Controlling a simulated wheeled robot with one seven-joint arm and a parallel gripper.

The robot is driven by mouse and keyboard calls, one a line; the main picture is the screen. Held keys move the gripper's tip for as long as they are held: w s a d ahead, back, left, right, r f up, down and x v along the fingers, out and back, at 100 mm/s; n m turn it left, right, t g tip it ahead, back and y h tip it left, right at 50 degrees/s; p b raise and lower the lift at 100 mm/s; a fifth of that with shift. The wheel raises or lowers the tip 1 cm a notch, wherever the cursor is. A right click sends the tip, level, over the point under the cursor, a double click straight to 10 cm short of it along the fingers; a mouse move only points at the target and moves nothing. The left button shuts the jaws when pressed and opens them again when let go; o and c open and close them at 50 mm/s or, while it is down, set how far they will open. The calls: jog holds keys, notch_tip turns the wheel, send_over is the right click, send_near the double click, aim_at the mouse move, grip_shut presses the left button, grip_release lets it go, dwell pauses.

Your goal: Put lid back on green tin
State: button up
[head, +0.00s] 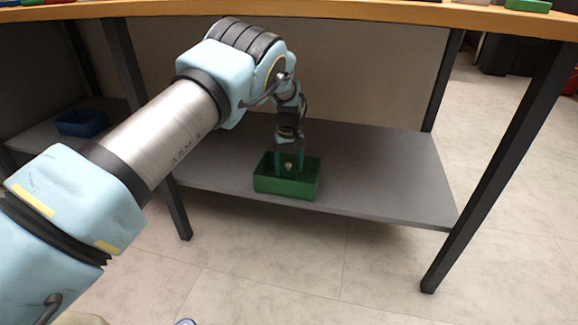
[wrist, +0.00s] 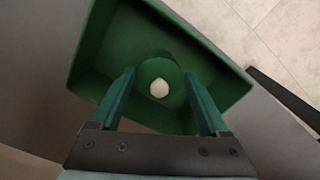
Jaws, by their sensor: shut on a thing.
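A round green lid (wrist: 158,66) with a pale knob (wrist: 159,88) is between my fingers in the wrist view. My gripper (wrist: 160,74) is shut on it, with one finger at each side. In the head view my gripper (head: 289,170) points down into an open green rectangular box (head: 285,187), with the pale knob (head: 288,166) showing between the fingers. The box also shows in the wrist view (wrist: 205,45). I cannot tell whether the lid touches the box floor or whether a tin is under it. No separate round green tin shows.
The green box stands on a grey lower shelf (head: 380,170) under a wooden worktop (head: 350,12). A blue bin (head: 82,123) is at the far left. Dark table legs (head: 490,170) flank the shelf. The shelf right of the box is clear.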

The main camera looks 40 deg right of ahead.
jog(key=o, duration=1.2)
jog(key=shift+c, duration=0.2)
